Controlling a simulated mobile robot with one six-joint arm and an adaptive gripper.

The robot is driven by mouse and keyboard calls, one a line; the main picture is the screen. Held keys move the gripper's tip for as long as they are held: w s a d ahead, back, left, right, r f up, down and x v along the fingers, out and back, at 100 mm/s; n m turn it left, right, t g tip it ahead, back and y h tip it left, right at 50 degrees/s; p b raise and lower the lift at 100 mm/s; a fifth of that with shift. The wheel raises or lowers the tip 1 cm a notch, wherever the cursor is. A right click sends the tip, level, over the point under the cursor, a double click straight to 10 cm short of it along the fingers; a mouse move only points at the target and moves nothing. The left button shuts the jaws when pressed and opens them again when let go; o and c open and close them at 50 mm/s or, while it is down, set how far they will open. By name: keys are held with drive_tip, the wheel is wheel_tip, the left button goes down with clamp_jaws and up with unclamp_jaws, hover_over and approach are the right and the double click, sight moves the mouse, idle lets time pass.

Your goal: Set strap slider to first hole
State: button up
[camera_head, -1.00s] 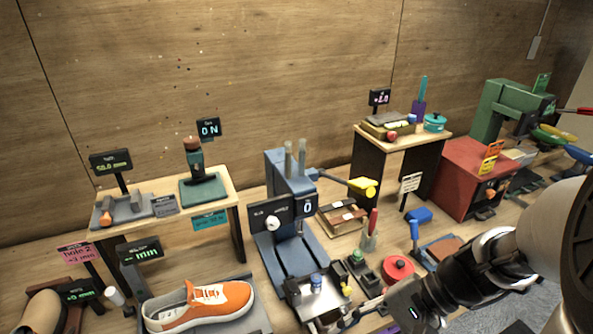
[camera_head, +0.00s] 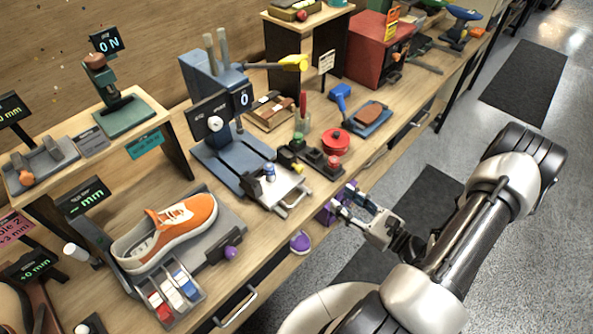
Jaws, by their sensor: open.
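No strap slider can be made out for certain. At the left edge a pink sign (camera_head: 14,228) reads "hole 2 +3 mm", with a dark display (camera_head: 32,266) reading "+0 mm" below it. Under them is a brown stand (camera_head: 45,312) with a dark rounded item, cut off by the frame edge. My gripper (camera_head: 346,199) is open, off the table's front edge, far to the right of that stand. A purple block (camera_head: 327,213) shows right beside its fingertips; I cannot tell whether they touch. Nothing is seen held.
An orange sneaker (camera_head: 168,232) rests on a grey fixture with coloured switches (camera_head: 178,292).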

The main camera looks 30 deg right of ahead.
sight(301, 170)
drive_tip(key=b+x, duration=0.3)
drive_tip(key=x, duration=1.4)
drive_tip(key=shift+c, duration=0.3)
clamp_jaws()
